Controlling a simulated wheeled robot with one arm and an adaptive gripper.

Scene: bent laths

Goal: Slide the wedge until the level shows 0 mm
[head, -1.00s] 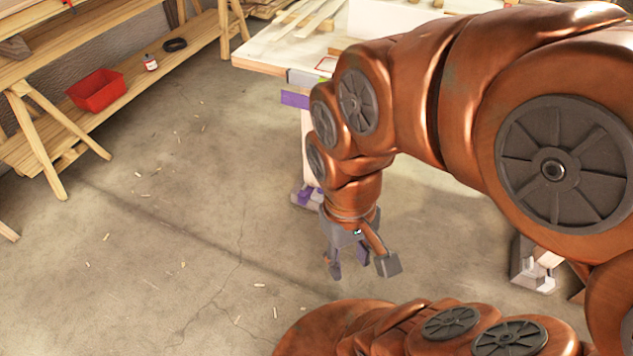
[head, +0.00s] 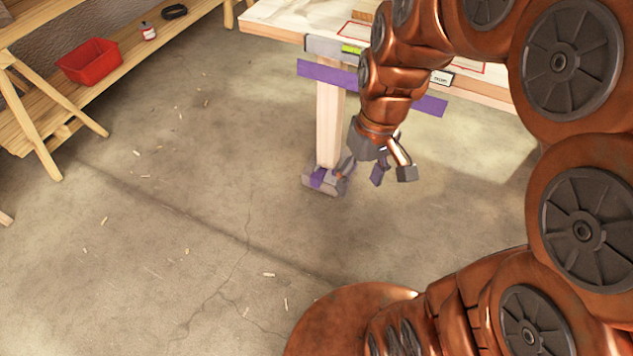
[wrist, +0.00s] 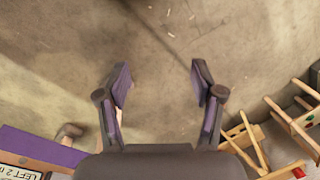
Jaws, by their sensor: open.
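The grey and purple piece (head: 318,179) at the foot of the pale table leg (head: 330,125) appears to be the wedge; the leg's contact with it is partly unclear. The level (head: 337,48) with a green vial lies along the table's front edge, partly behind my arm. A small white readout (head: 443,78) is too small to read in the head view; a sign (wrist: 20,173) in the wrist view reads "LEFT 2 m", cut off. My gripper (head: 362,172) is open and empty, low, just right of the wedge. Its spread fingers show in the wrist view (wrist: 162,83) over bare floor.
The tabletop (head: 290,14) carries red-outlined areas, and a purple rail (head: 318,73) runs below its edge. A wooden shelf at left holds a red bin (head: 90,62), a bottle (head: 148,32) and a black coil (head: 174,12). The floor between is open, with scattered chips.

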